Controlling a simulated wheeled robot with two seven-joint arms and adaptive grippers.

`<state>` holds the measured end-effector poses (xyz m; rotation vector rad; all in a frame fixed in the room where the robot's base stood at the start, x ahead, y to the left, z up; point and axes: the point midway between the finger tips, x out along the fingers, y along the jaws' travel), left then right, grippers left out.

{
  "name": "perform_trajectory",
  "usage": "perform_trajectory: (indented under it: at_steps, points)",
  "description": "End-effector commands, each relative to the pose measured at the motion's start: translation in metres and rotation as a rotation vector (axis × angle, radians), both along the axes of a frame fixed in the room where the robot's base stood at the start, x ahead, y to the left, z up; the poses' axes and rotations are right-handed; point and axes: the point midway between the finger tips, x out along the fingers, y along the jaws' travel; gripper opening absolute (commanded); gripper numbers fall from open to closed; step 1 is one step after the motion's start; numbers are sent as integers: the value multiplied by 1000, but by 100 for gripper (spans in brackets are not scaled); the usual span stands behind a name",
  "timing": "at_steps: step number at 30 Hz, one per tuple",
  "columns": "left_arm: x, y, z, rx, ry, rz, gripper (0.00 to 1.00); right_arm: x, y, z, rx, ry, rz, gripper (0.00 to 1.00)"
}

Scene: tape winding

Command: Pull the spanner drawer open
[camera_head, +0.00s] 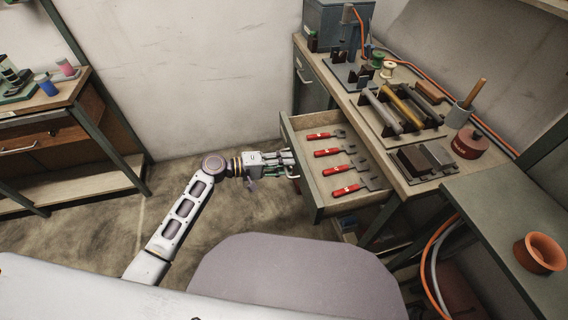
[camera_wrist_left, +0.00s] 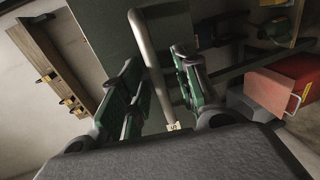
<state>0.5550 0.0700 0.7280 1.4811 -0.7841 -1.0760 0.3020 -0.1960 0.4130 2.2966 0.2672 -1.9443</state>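The spanner drawer (camera_head: 318,198) stands pulled out from the grey bench, and several red-handled spanners (camera_head: 345,191) lie in it. Its front carries a bar handle (camera_head: 294,172). My left gripper (camera_head: 287,163) is at this handle, outside the drawer front. In the left wrist view the handle bar (camera_wrist_left: 149,58) passes between the two fingers of my left gripper (camera_wrist_left: 158,75), with gaps showing beside it, so the fingers look open around it. The exact contact is partly hidden. My right gripper is not in view.
The bench top holds a rack of tools (camera_head: 398,109), a dark red pot (camera_head: 469,143) and spools. An orange ring-shaped piece (camera_head: 540,252) sits on the side table at right. A wooden shelf unit (camera_head: 70,125) stands at left. Open floor lies left of the drawer.

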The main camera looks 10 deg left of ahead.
Motion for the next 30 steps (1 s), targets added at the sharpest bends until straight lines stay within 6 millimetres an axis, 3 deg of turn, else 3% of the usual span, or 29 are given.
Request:
perform_trajectory:
  at_steps: [11, 30]
  points:
    - [-4, 11, 2, 0, 0, 1, 32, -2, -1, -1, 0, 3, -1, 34]
    - [-37, 90, 19, 2, 1, 0, 32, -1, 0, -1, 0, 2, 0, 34]
